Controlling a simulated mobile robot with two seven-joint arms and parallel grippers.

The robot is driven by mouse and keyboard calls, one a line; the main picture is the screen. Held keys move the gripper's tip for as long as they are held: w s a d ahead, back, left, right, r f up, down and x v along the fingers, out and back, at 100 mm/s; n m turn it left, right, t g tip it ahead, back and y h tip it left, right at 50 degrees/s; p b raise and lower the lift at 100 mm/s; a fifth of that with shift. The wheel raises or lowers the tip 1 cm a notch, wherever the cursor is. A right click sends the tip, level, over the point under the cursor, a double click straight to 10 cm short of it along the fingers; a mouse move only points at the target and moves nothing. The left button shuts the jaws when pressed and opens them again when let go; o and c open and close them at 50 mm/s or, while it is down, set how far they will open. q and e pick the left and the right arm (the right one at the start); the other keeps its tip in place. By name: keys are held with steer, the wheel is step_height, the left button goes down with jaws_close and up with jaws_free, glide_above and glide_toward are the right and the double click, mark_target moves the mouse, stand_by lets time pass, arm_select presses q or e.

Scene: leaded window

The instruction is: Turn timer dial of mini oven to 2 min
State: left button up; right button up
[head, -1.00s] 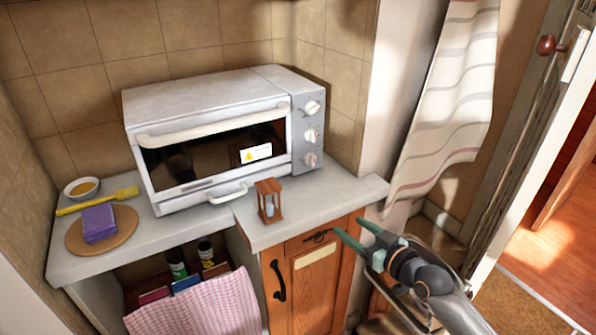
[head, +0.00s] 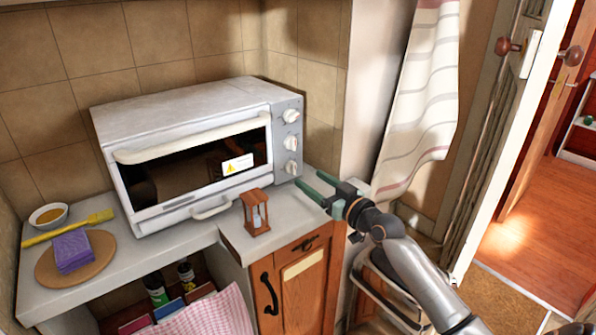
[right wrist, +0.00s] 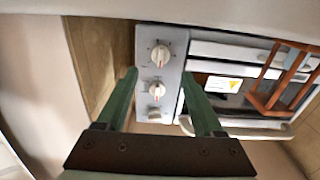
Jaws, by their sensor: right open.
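The white mini oven (head: 190,150) stands on the counter with its door shut. Its grey control panel (head: 289,138) on the right side carries three white dials: top (head: 291,115), middle (head: 291,142) and bottom (head: 291,168). I cannot read which is the timer. In the right wrist view the panel lies between and beyond my fingers, with dials (right wrist: 160,55), (right wrist: 157,89) and (right wrist: 155,115) showing. My right gripper (head: 312,189) is open and empty, just right of and below the bottom dial, apart from the panel. My left gripper is not in view.
A small wooden hourglass (head: 257,212) stands on the counter (head: 235,236) in front of the oven, left of my right gripper. A striped curtain (head: 420,110) hangs at right.

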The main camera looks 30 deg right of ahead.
mark_target(295, 169)
steer(key=w, duration=0.6)
steer(key=shift+w+a, duration=0.2)
steer(key=shift+a, duration=0.1)
jaws_close()
stand_by(0.4)
